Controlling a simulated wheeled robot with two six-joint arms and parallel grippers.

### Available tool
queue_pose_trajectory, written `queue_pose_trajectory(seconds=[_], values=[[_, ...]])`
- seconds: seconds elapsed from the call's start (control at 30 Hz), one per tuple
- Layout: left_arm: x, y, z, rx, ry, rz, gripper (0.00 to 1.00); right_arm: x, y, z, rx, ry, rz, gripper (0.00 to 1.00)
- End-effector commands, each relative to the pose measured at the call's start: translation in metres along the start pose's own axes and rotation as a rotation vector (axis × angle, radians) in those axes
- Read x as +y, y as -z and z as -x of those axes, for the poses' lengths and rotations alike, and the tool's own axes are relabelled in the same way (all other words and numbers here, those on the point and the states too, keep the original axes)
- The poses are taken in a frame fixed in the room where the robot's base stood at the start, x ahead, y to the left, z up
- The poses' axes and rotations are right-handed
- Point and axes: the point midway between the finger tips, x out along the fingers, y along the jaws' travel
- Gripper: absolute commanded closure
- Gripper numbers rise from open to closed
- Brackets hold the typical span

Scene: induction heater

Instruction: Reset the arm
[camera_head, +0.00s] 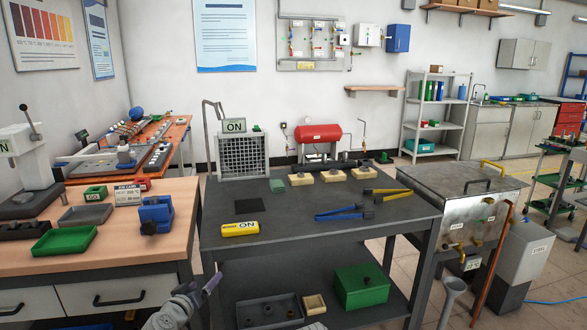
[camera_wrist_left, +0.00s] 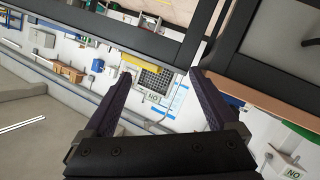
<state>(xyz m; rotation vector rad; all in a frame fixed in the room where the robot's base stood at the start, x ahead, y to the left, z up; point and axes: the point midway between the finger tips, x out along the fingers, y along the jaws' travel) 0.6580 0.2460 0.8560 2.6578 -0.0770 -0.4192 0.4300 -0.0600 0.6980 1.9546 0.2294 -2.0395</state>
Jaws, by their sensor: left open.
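My left gripper (camera_head: 202,287) is low in the head view, in front of the dark table (camera_head: 300,222) and below its top. Most of its arm is cut off by the bottom edge. In the left wrist view the same gripper (camera_wrist_left: 160,80) has its two dark fingers spread wide, with nothing between them. That view is turned over, and the dark table frame (camera_wrist_left: 125,35) crosses its top.
A wooden bench (camera_head: 120,250) with a green tray (camera_head: 64,241) stands left. Below are a lower shelf and a green box (camera_head: 361,286). A metal tank (camera_head: 460,205) stands right.

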Motion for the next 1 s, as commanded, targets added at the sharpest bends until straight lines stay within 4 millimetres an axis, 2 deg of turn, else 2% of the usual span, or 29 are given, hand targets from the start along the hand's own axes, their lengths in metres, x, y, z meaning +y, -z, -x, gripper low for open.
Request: queue_pose_trajectory(seconds=[0.03, 0.13, 0.23, 0.3, 0.4, 0.5, 0.6, 0.77, 0.8, 1.0], values=[[0.019, -0.020, -0.004, -0.071, -0.033, -0.029, 0.07, 0.000, 0.000, 0.000, 0.000, 0.000, 0.000, 1.00], [0.056, -0.073, -0.005, -0.258, -0.092, -0.102, 0.07, 0.000, 0.000, 0.000, 0.000, 0.000, 0.000, 1.00], [0.090, -0.137, 0.007, -0.494, -0.128, -0.196, 0.07, 0.000, 0.000, 0.000, 0.000, 0.000, 0.000, 1.00], [0.105, -0.180, 0.024, -0.666, -0.124, -0.270, 0.07, 0.000, 0.000, 0.000, 0.000, 0.000, 0.000, 1.00], [0.113, -0.229, 0.055, -0.888, -0.075, -0.373, 0.07, 0.000, 0.000, 0.000, 0.000, 0.000, 0.000, 1.00], [0.111, -0.258, 0.085, -1.056, 0.003, -0.462, 0.07, 0.000, 0.000, 0.000, 0.000, 0.000, 0.000, 1.00], [0.106, -0.274, 0.112, -1.182, 0.097, -0.539, 0.07, 0.000, 0.000, 0.000, 0.000, 0.000, 0.000, 1.00], [0.098, -0.283, 0.152, -1.329, 0.270, -0.650, 0.07, 0.000, 0.000, 0.000, 0.000, 0.000, 0.000, 1.00], [0.102, -0.270, 0.157, -1.332, 0.282, -0.648, 0.07, 0.001, -0.001, 0.014, 0.000, 0.000, 0.000, 1.00], [0.119, -0.235, 0.166, -1.328, 0.276, -0.642, 0.07, 0.005, -0.003, 0.054, 0.000, 0.000, 0.000, 1.00]])
